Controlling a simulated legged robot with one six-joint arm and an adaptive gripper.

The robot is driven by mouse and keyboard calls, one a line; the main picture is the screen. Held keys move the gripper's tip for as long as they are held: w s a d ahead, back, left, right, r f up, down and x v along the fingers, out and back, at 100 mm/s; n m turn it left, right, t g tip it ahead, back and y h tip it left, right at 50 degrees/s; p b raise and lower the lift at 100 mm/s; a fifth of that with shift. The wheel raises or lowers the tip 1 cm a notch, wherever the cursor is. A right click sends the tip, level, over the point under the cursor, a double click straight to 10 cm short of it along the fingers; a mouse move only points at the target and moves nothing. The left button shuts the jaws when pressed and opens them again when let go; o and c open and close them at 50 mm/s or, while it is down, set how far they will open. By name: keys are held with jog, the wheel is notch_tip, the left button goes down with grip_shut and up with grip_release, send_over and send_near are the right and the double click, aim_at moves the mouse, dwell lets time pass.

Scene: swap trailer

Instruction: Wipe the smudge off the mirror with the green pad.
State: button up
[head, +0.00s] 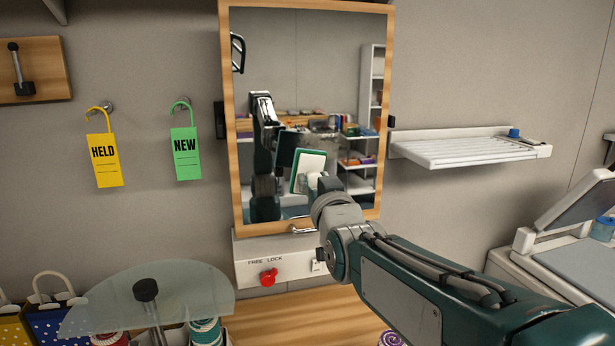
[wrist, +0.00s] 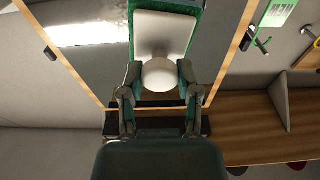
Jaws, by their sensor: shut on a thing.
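The mirror (head: 340,50) hangs on the wall in a light wooden frame, and part of it shows at the upper left in the wrist view (wrist: 75,60). My gripper (wrist: 158,82) is shut on the round white knob of the green pad (wrist: 195,22). The pad has a white back plate and a green rim. In the head view the pad (head: 294,180) is in front of the mirror's lower middle, slightly tilted; I cannot tell whether it touches the glass. My wrist partly hides my gripper (head: 323,184). A bright white streak shows on the mirror in the wrist view; I cannot tell smudge from reflection.
A slatted white shelf (head: 470,152) juts out right of the mirror. Yellow (head: 104,160) and green (head: 186,153) tags hang on the left.

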aim_at(304, 171)
jog(key=shift+w+a, duration=0.2)
jog(key=shift+w, duration=0.35)
jog(key=w+a, duration=0.2)
jog(key=w, duration=0.1)
jog(key=shift+w+f, duration=0.1)
jog(key=shift+w, duration=0.3)
jog(key=shift+w+d, duration=0.2)
jog(key=shift+w, duration=0.1)
jog(key=shift+a, duration=0.2)
jog(key=shift+x, duration=0.9)
jog(key=shift+d, duration=0.2)
